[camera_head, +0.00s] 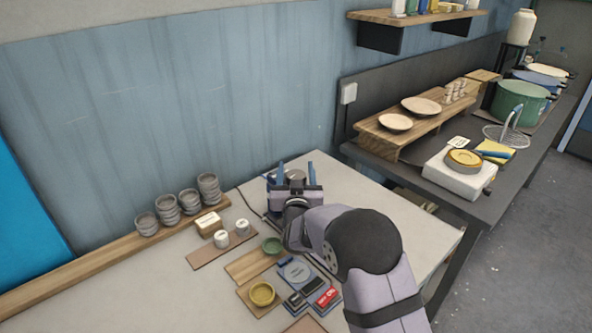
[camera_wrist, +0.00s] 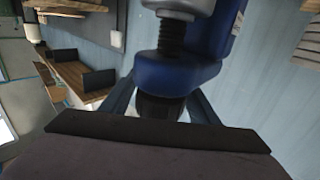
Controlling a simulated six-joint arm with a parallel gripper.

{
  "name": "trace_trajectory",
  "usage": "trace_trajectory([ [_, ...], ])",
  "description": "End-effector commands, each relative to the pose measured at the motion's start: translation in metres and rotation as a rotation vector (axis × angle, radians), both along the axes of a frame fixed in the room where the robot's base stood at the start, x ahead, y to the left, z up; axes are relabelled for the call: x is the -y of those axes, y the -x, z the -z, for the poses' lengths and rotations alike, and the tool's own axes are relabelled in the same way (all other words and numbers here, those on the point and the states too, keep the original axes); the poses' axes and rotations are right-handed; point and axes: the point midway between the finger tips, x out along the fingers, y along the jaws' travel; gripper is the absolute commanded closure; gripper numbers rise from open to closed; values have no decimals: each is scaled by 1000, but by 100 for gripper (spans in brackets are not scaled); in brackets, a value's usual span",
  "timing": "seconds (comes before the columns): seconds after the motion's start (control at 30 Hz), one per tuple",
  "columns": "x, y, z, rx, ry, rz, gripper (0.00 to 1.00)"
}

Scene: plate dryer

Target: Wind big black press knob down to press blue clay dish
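The blue press (camera_wrist: 178,72) fills the upper middle of the wrist view, with a dark threaded screw (camera_wrist: 172,36) through it. The black knob (camera_wrist: 160,106) is below the blue body, between my two blue fingers. My gripper (camera_head: 296,166) is over the press at the back of the light table in the head view, and its fingers (camera_wrist: 163,95) stand apart on either side of the knob. I cannot tell whether they touch it. My gripper and arm hide most of the press in the head view. I cannot make out a blue clay dish.
Stacked grey cups (camera_head: 168,209) and white cups (camera_head: 243,227) stand to the left. A dark bench (camera_head: 480,208) with pots is at right.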

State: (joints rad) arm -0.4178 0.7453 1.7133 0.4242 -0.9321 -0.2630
Motion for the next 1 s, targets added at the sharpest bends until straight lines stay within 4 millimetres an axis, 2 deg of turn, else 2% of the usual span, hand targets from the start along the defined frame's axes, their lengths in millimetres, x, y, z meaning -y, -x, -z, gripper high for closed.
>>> trace_trajectory([
  [0.03, 0, 0, 0, 0, 0, 0, 59],
  [0.13, 0, 0, 0, 0, 0, 0, 81],
  [0.37, 0, 0, -1, 3, -1, 17, 81],
  [0.8, 8, 0, -3, 8, -2, 237, 81],
  [1.0, 10, 0, -2, 4, -1, 273, 81],
])
